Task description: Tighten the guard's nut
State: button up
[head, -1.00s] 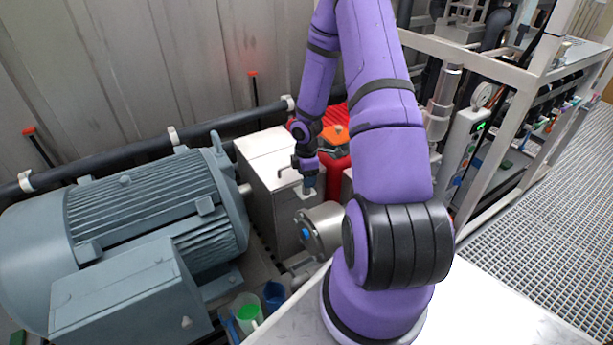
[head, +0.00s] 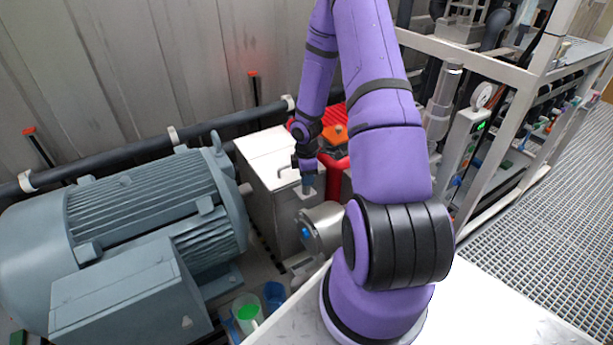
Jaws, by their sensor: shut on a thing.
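The guard (head: 262,150) is a pale metal box between the grey motor and the steel pump part. My gripper (head: 307,189) points down at a small light bracket on the guard's right side. Its jaws are closed there on something small, at the place of the nut. The nut itself is too small and too hidden by the jaws to make out.
The large grey motor (head: 150,215) fills the left. A steel pump part (head: 324,228) lies just below my gripper. A red part (head: 335,165) stands behind my wrist. A white frame (head: 480,62) stands at right.

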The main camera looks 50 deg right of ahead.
jog(key=m, duration=1)
jog(key=shift+m, duration=1.9)
jog(key=o, duration=0.9)
notch_tip(320, 180, up, 11)
jog(key=shift+f, duration=0.1)
